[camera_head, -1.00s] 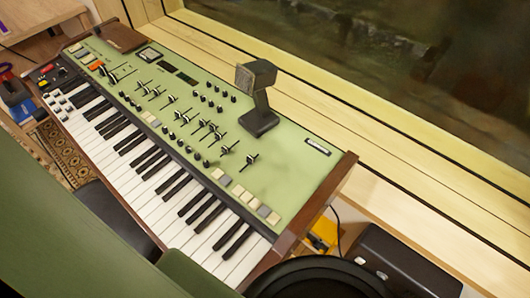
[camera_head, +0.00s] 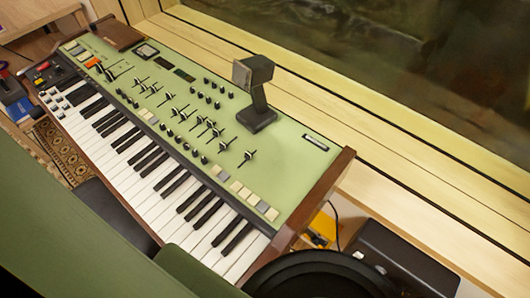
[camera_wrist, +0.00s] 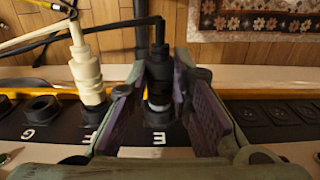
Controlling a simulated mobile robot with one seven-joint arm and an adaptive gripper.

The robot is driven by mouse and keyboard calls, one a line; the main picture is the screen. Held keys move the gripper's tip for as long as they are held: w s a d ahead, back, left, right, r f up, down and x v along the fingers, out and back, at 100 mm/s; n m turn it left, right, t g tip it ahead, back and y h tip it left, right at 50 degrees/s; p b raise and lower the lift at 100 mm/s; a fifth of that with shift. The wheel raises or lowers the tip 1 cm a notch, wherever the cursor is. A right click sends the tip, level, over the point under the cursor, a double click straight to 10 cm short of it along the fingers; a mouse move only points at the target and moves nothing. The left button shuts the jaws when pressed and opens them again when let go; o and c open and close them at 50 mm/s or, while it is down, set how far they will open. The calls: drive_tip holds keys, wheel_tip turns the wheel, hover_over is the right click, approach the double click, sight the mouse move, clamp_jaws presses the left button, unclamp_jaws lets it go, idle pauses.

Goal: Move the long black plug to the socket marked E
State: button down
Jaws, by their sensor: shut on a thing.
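In the wrist view, my gripper (camera_wrist: 158,88) is shut on the long black plug (camera_wrist: 158,72), with a purple-padded finger on either side. The plug stands roughly upright, with a black cable leaving its top to the left. Its lower end, with a pale ring, is at the black socket above the letter E (camera_wrist: 158,139). I cannot tell whether it is fully seated. The finger pads hide part of the socket's surroundings. Neither the plug nor my gripper shows in the head view.
A cream plug (camera_wrist: 88,75) stands close to the left, by a partly hidden label. An empty socket (camera_wrist: 42,108) marked G lies farther left. Black round fittings (camera_wrist: 280,113) are on the right. The head view shows a green keyboard (camera_head: 215,125) below a window.

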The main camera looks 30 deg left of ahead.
drive_tip(key=shift+s, duration=0.1)
drive_tip(key=c, duration=1.4)
unclamp_jaws()
drive_tip(key=shift+o, duration=0.2)
wheel_tip(320, 180, up, 8)
drive_tip(key=shift+f, duration=0.25)
